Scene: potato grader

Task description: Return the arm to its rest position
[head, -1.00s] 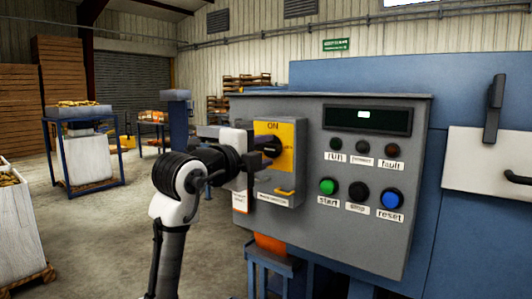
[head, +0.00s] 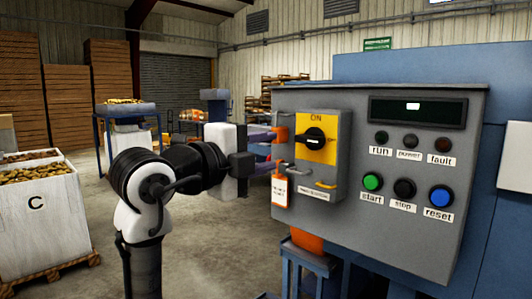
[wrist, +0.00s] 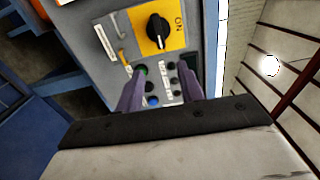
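My gripper (head: 268,151) is left of the grey control box (head: 345,225) in the head view, its fingers pointing toward the box's left side. In the wrist view its two purple fingers (wrist: 160,78) stand apart with nothing held between them. The black rotary switch (head: 315,138) sits on a yellow plate (head: 316,156) marked ON. It shows in the wrist view too (wrist: 157,31), beyond the fingers and clear of them. My arm is bent, with the elbow low at the left of the head view.
The box carries a green start button (head: 372,182), a black stop button (head: 404,188) and a blue reset button (head: 441,197). A white tag (head: 280,190) hangs at its left side. A crate of potatoes marked C (head: 45,225) stands left. The floor between is open.

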